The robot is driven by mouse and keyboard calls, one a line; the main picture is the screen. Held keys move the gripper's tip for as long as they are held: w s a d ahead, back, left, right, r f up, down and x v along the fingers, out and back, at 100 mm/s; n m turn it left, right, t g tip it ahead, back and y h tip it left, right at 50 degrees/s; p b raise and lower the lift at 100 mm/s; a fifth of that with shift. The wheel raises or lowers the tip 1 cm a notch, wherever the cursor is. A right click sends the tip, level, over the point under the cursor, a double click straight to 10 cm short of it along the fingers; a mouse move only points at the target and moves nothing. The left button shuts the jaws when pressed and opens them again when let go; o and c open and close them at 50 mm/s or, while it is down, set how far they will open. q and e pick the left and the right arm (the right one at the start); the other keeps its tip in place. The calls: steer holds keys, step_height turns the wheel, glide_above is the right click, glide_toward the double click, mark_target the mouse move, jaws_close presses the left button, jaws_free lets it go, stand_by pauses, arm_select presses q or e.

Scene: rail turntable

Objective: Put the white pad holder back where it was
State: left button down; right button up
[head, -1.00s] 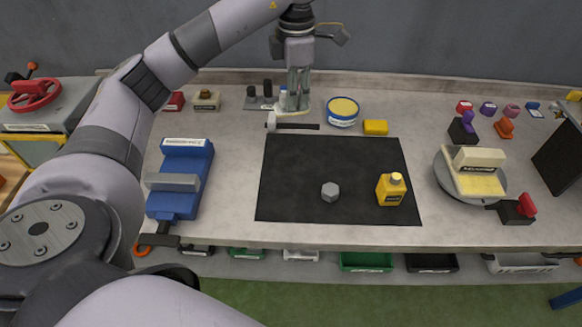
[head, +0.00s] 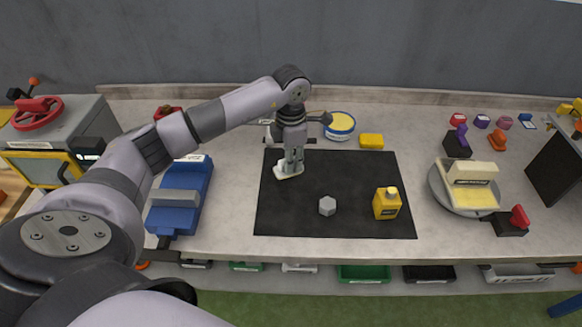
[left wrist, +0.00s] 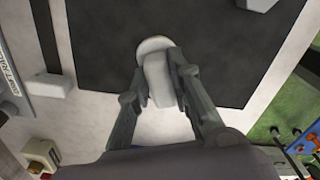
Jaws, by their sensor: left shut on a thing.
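The white pad holder (head: 283,174) shows at the upper left part of the black mat (head: 340,220) in the head view. My left gripper (head: 292,162) is shut on it from above. In the left wrist view the pad holder (left wrist: 158,78) has a pale block-shaped grip between the two fingers and a rounded white base at the mat's edge. The fingers hide part of it. I cannot tell whether its base touches the surface. My right gripper is not in view.
A grey hex piece (head: 327,206) and a yellow bottle (head: 386,204) stand on the mat. Behind it are a round blue-and-yellow tin (head: 341,126) and a yellow block (head: 371,142). A blue vise (head: 182,190) is left; a turntable (head: 447,203) is right. The mat's front left is clear.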

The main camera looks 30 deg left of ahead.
arm_select(q)
step_height(320, 180, down, 4)
steer(key=shift+r+p, duration=0.2)
steer(key=shift+p, duration=0.15)
steer(key=shift+f, duration=0.15)
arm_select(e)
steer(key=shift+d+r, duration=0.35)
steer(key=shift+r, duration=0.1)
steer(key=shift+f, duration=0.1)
arm_select(q)
steer(key=shift+f, duration=0.2)
steer(key=c, duration=1.4)
jaws_free()
steer(key=shift+r, duration=0.1)
steer(key=shift+c, duration=0.2)
